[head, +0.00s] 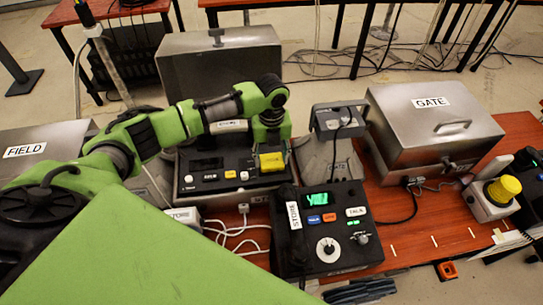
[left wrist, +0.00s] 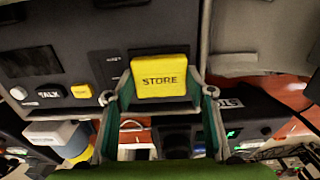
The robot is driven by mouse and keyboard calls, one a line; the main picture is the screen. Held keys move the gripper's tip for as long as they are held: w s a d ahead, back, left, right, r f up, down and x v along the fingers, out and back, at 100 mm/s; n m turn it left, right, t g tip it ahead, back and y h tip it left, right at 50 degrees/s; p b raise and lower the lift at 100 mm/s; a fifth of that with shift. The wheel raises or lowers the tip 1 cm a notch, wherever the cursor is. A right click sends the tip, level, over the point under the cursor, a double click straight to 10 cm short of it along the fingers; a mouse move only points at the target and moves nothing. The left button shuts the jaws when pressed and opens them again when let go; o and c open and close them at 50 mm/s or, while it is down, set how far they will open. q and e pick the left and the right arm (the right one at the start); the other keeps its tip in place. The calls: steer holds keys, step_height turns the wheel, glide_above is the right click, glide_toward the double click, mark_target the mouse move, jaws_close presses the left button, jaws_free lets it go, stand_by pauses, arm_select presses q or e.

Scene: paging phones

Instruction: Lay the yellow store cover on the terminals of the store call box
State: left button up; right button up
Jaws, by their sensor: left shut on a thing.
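The yellow store cover (left wrist: 160,77), marked STORE, sits between the fingertips of my left gripper (left wrist: 160,94) in the left wrist view. In the head view, the cover (head: 271,161) is at the right side of the black panel of an open metal call box (head: 232,185), below my left gripper (head: 272,145). My left gripper is shut on the cover. The cover lies over or just above the panel; I cannot tell whether it touches. The terminals are not visible. My right gripper is not in view.
The box's metal lid (head: 220,65) stands open behind. A black STORE desk phone (head: 335,250) is in front, a grey stand (head: 332,155) to the right. A closed GATE box (head: 432,130) and a yellow button (head: 503,190) are farther right. Cables lie on the red table.

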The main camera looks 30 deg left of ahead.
mark_target(272, 160)
arm_select(q)
steer(key=o, duration=1.2)
step_height(272, 160, up, 12)
steer(key=b, duration=0.1)
steer(key=shift+r+b, duration=0.15)
steer(key=shift+b, duration=0.25)
